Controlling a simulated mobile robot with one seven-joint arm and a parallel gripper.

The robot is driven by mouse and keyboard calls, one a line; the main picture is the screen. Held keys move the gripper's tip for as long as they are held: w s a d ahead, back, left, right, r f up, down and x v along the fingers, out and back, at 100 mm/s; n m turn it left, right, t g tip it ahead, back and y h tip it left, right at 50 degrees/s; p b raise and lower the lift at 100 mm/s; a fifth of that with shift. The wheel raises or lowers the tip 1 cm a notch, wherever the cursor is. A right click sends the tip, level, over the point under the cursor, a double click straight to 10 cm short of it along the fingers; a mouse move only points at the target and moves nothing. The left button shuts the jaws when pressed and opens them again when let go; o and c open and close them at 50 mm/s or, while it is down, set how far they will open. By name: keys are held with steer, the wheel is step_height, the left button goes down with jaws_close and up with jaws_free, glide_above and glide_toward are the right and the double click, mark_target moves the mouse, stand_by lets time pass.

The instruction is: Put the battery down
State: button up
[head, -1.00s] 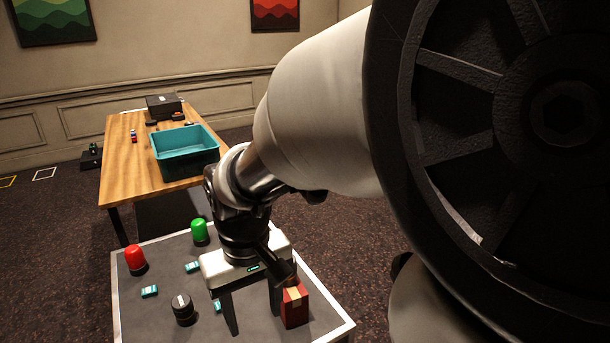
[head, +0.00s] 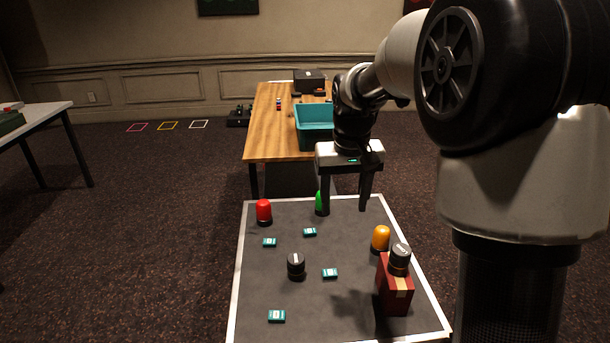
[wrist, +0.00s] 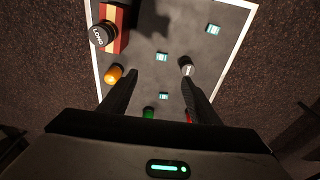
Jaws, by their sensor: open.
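Nothing in view is plainly marked as the battery. Several small teal blocks with pale labels lie flat on the grey desk (head: 255,290); one teal block (head: 330,273) is near its middle. My gripper (head: 343,210) is open and empty above the far part of the desk, fingers pointing down. In the wrist view a teal block (wrist: 162,57) shows between the open fingertips, apart from them. A red box (head: 395,292) with a pale band stands near the right edge. A black cylinder (head: 400,258) with a label appears to rest on top of it.
A red lamp (head: 264,211), a green lamp (head: 319,203) partly behind a finger, an amber lamp (head: 380,238) and another black cylinder (head: 296,267) stand on the desk. A wooden table (head: 268,130) with a teal bin (head: 313,128) is beyond.

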steer(key=w+f+g, duration=0.2)
steer(key=w+f, duration=0.5)
steer(key=f, duration=0.5)
steer(key=b, duration=0.2)
glide_above(330, 272)
steer(key=f, duration=1.1)
steer(key=shift+s+d+f, duration=0.1)
steer(key=shift+s+f, duration=0.1)
steer(key=shift+s, duration=0.2)
steer(key=shift+w+f+b, duration=0.2)
steer(key=shift+f+b, duration=0.3)
steer(key=shift+f, duration=1.15)
steer(key=shift+w+f+b, duration=0.15)
steer(key=shift+f+b, duration=0.35)
steer(key=shift+f, duration=1.1)
steer(key=c, duration=1.2)
step_height(330, 272, up, 10)
steer(key=p, duration=0.2)
steer(key=shift+c, duration=0.2)
steer(key=s+r, duration=1.2)
steer(key=s, duration=0.4)
step_height(330, 272, up, 11)
steer(key=s+p, duration=0.1)
steer(key=p, duration=2)
steer(key=shift+p, duration=0.35)
